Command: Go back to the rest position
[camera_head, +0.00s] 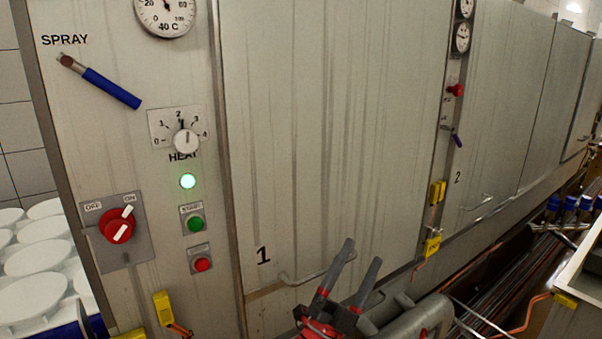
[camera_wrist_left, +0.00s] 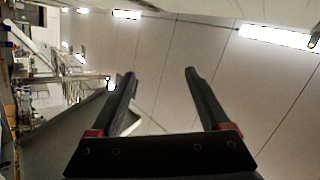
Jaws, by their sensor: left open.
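My left gripper (camera_head: 354,275) is low in the middle of the head view, in front of the bottom of door 1 (camera_head: 330,120). Its two dark fingers stand apart, pointing up, with nothing between them. A door handle (camera_head: 310,279) shows just left of the fingers; whether they touch it I cannot tell. In the left wrist view the gripper (camera_wrist_left: 158,75) is also open and empty, with ceiling behind it. My right gripper is in neither view.
The control panel at left has a blue spray lever (camera_head: 110,88), a heat knob (camera_head: 186,141), a lit green lamp (camera_head: 188,181), a red switch (camera_head: 117,232), a green button (camera_head: 195,223) and a red button (camera_head: 203,264). White round moulds (camera_head: 38,258) stand at far left. Pipes run along the right.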

